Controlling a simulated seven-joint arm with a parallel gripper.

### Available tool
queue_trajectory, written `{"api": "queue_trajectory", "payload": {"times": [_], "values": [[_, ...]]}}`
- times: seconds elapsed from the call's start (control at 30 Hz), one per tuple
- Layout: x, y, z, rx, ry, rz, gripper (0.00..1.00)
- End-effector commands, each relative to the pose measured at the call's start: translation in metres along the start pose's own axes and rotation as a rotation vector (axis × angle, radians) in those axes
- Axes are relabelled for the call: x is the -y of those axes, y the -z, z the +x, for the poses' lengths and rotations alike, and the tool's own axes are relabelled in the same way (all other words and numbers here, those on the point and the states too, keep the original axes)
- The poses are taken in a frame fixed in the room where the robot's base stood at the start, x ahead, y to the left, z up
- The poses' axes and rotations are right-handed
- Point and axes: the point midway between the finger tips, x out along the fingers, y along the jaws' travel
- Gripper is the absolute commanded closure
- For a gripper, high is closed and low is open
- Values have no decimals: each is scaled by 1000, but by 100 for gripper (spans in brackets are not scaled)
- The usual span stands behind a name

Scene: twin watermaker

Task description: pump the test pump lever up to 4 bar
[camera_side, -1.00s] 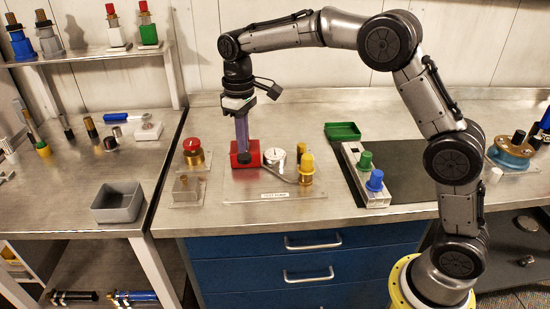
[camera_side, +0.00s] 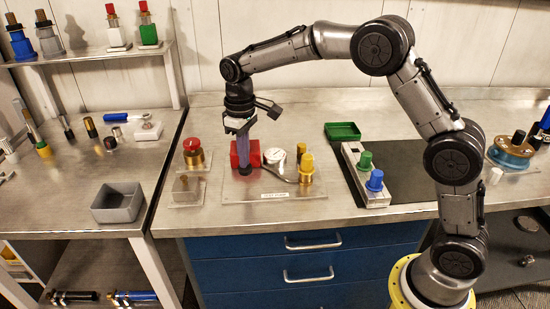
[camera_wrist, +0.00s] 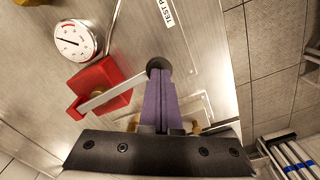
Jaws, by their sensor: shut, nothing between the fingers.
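The test pump is a red block (camera_side: 235,153) on a clear base plate (camera_side: 240,190); it also shows in the wrist view (camera_wrist: 105,75). Its pale lever bar (camera_wrist: 100,100) runs from the block toward a round black knob (camera_wrist: 158,65). The white round gauge (camera_side: 275,156) stands beside the block; in the wrist view its dial (camera_wrist: 76,40) has a red arc, but the value is too small to read. My gripper (camera_side: 245,172), with purple fingers, is shut and empty, pointing down in front of the block. In the wrist view its fingertips (camera_wrist: 160,80) overlap the knob; contact cannot be told.
A brass and yellow fitting (camera_side: 306,168) stands right of the gauge. A red-topped brass part (camera_side: 193,152) is to the left. A grey bin (camera_side: 118,203) is on the left table.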

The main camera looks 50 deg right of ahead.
Motion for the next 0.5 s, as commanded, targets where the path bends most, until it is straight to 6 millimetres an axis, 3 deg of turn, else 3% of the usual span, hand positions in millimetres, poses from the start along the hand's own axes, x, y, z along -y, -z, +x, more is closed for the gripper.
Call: {"api": "queue_trajectory", "payload": {"times": [0.17, 0.5], "values": [[0, 0, 0, 3, 0, 0, 100], [0, 0, -25, 2, 0, 0, 100]]}}
